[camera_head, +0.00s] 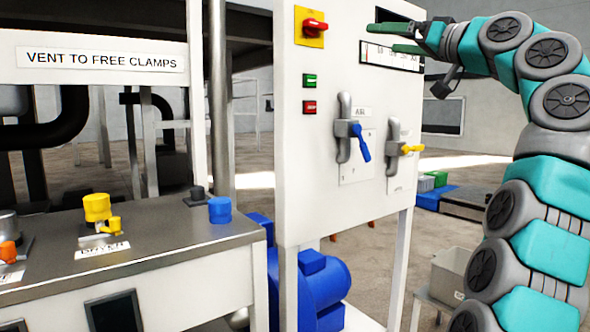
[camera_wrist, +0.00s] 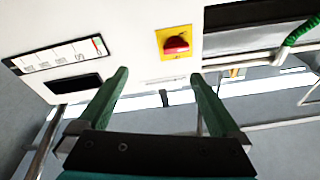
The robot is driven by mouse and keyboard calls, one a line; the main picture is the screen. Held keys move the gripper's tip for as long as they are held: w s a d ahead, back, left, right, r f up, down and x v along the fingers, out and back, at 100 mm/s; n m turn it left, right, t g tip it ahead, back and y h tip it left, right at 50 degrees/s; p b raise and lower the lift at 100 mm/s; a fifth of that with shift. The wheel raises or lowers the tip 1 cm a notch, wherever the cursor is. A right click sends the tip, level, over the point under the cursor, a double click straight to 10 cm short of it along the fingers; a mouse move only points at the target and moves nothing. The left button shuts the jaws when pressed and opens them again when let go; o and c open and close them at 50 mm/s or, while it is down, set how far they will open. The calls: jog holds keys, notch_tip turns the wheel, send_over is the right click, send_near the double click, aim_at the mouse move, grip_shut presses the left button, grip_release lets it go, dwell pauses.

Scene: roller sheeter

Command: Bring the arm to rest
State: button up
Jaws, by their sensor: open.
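My gripper (camera_head: 388,38) has green fingers and is at the upper right of the white control panel (camera_head: 335,192) in the head view. It points left, close to the panel's top and beside the gauge strip. In the wrist view, my gripper (camera_wrist: 158,95) is open, with nothing between its two green fingers. My teal and grey arm (camera_head: 555,180) rises along the right side of the head view and bends over at the top.
The panel carries a red switch on a yellow plate (camera_head: 311,27), a blue-handled lever (camera_head: 360,141) and a yellow-handled valve (camera_head: 410,149). A steel-topped bench (camera_head: 150,240) with yellow and blue knobs stands left. A grey bin (camera_head: 450,270) sits below right.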

jog(key=w+a+f+m+g+h, duration=0.1)
jog(key=a+f+g, duration=0.25)
jog(key=f, duration=0.35)
jog(key=w+a+f+m+g+h, duration=0.1)
jog(key=a+f+g, duration=0.1)
jog(key=a+f, duration=0.4)
jog(key=s+a+f+g+h+p, duration=0.1)
jog(key=s+a+f+g, duration=0.1)
jog(key=s+f, duration=0.35)
jog(key=s+a+f+m+g+h, duration=0.1)
jog(key=s+f+g, duration=0.1)
jog(key=f, duration=0.7)
jog(key=s+a+f+g+h+p, duration=0.1)
jog(key=s+a+f, duration=0.1)
jog(key=s+f, duration=0.35)
jog(key=s+d+f+g+h, duration=0.2)
jog(key=s+d+f, duration=0.1)
jog(key=s+f, duration=0.7)
jog(key=s+d+f+g+h, duration=0.2)
jog(key=s+d+f+g, duration=0.1)
jog(key=s+f, duration=0.7)
jog(key=s+d+f+m+g+h, duration=0.1)
jog(key=s+d+f+g+h, duration=0.1)
jog(key=s+f, duration=0.8)
jog(key=s+d+g, duration=0.1)
jog(key=s+d, duration=0.1)
jog(key=shift+s+d+h, duration=0.15)
jog(key=shift+s+h, duration=0.2)
jog(key=shift+h, duration=0.05)
